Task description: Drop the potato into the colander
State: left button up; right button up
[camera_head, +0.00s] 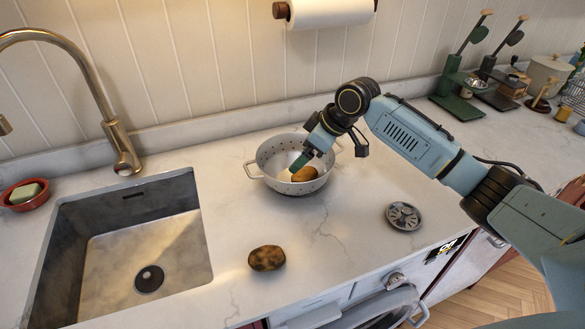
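A white colander (266,175) with two handles stands on the counter right of the sink. A brown potato (305,174) shows inside the colander, near its right wall. My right gripper (299,163) reaches down over the colander with its fingertips at that potato. Whether its fingers are closed on the potato or apart from it is not clear. A second brown potato (267,258) lies on the counter near the front edge, apart from the colander. My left gripper is not in view.
A metal sink (70,240) with a brass faucet (122,150) is at the left. A red soap dish (24,194) sits beyond it. A round metal drain-like disc (404,216) lies on the counter at the right. Green stands (456,95) and jars fill the back right.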

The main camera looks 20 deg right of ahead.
jog(key=v, duration=1.2)
jog(key=shift+p, duration=0.35)
jog(key=shift+d+r, duration=0.1)
jog(key=shift+r, duration=0.1)
